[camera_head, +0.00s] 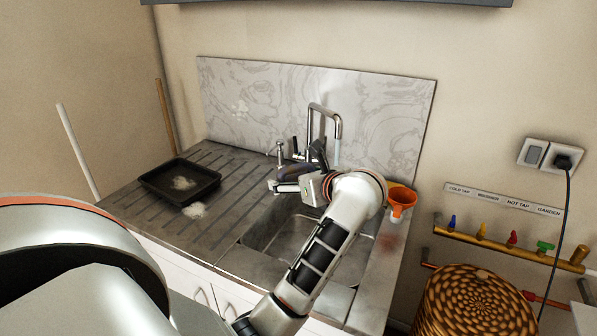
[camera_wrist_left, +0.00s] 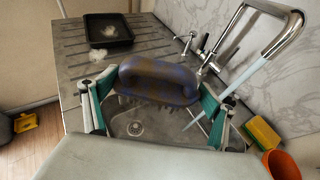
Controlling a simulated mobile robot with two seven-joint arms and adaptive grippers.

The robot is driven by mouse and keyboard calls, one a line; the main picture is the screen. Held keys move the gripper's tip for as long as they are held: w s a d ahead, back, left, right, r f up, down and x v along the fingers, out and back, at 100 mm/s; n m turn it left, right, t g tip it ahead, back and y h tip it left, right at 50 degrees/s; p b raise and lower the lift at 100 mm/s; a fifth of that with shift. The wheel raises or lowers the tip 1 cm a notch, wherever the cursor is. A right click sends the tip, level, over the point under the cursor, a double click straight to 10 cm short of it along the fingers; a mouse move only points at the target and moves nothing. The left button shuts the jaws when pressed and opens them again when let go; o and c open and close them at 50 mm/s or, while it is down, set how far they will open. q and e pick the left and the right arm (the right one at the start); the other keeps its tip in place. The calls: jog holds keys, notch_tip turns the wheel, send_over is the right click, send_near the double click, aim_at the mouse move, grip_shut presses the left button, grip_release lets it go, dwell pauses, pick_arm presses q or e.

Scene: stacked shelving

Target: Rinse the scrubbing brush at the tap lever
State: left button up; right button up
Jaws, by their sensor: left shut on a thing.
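The scrubbing brush (camera_wrist_left: 158,80) has a dark blue-purple body with dark bristles facing down. My left gripper (camera_wrist_left: 155,92) is shut on it, one green-padded finger at each end, over the sink basin (camera_wrist_left: 138,128). In the head view my left gripper (camera_head: 292,184) is in front of the tap, and the brush is partly hidden. The chrome tap (camera_head: 324,108) stands at the back of the sink, its spout bent down. A pale water stream (camera_wrist_left: 236,82) runs from it, right of the brush. A dark tap lever (camera_head: 295,145) stands left of the spout. My right gripper is not in view.
A black tray (camera_head: 180,181) with a whitish lump sits on the ribbed drainer (camera_head: 225,160), another lump beside it. A wicker basket (camera_head: 475,300) stands further right.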

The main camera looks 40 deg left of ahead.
pick_arm(q)
jog(key=shift+w+a+f, duration=0.1)
jog(key=shift+w+f, duration=0.05)
jog(key=shift+w, duration=0.6)
jog(key=shift+w+a+f, duration=0.1)
jog(key=shift+w+f, duration=0.05)
jog(key=shift+w, duration=0.6)
jog(key=shift+w+f+b, duration=0.15)
jog(key=shift+w+b, duration=0.45)
jog(key=shift+w, duration=0.15)
jog(key=w+a+f+b, duration=0.1)
jog(key=w+f+b, duration=0.1)
jog(key=w+b, duration=0.5)
jog(key=shift+w, duration=1.15)
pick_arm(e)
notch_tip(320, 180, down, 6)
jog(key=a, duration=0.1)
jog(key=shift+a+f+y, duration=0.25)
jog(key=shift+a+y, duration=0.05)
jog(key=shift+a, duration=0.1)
pick_arm(q)
jog(key=shift+a+r, duration=0.1)
jog(key=shift+r, duration=0.05)
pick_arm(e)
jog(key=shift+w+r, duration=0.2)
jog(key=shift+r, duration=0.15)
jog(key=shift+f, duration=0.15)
